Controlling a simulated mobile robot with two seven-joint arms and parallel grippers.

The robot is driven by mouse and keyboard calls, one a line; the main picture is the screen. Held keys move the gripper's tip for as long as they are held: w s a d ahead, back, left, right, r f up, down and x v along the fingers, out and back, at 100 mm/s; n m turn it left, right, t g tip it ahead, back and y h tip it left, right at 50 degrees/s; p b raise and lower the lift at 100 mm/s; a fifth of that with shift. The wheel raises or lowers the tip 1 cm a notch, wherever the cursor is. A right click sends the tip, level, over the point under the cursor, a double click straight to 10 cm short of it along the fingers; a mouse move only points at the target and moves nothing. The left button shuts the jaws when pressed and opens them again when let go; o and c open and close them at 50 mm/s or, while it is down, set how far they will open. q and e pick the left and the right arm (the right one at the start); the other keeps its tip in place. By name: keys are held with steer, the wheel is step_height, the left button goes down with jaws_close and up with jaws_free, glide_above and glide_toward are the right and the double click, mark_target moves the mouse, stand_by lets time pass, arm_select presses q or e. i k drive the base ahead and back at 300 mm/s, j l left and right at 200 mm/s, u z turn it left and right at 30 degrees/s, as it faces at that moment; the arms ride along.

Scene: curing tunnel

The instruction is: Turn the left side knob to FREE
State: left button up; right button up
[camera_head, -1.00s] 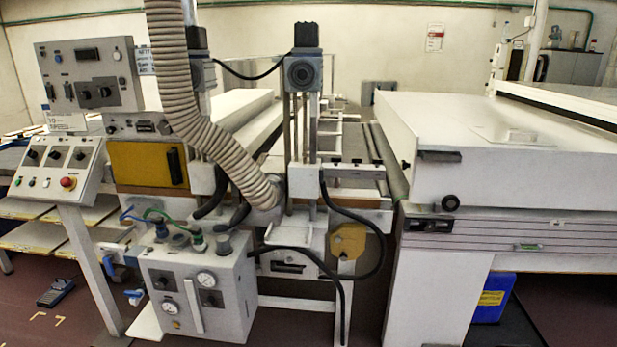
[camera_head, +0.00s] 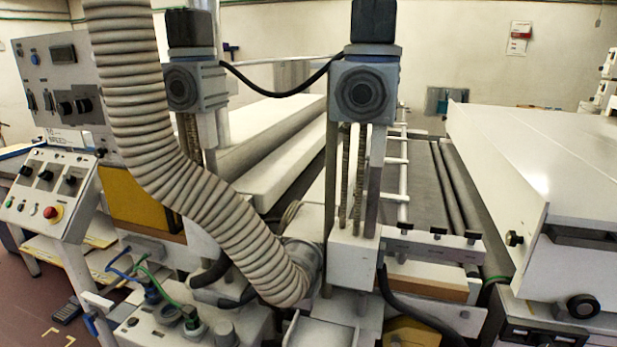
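Neither of my grippers is in view. Several black knobs show, and I cannot read a FREE mark on any of them. A round black knob (camera_head: 583,306) sits on the front of the white machine (camera_head: 540,150) at the right. A smaller black knob (camera_head: 514,239) is on that machine's left side face. Dark knobs (camera_head: 82,105) are on the upright grey panel at the left. More dark knobs (camera_head: 46,172) are on the sloped control box below it. Large round dark caps (camera_head: 361,92) face me on the two column heads.
A thick ribbed hose (camera_head: 165,150) crosses the left and middle. A white box with blue and green tubes (camera_head: 170,325) stands low in front. A red button (camera_head: 52,212) is on the sloped box. A roller conveyor (camera_head: 430,190) runs back between the machines.

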mark_target(99, 153)
steer(key=i+l+u, duration=0.1)
steer(key=i+u, duration=0.2)
steer(key=i, duration=0.2)
steer(key=i+l+u, duration=0.3)
steer(key=i, duration=0.15)
steer(key=i+j, duration=0.05)
steer(key=j, duration=0.05)
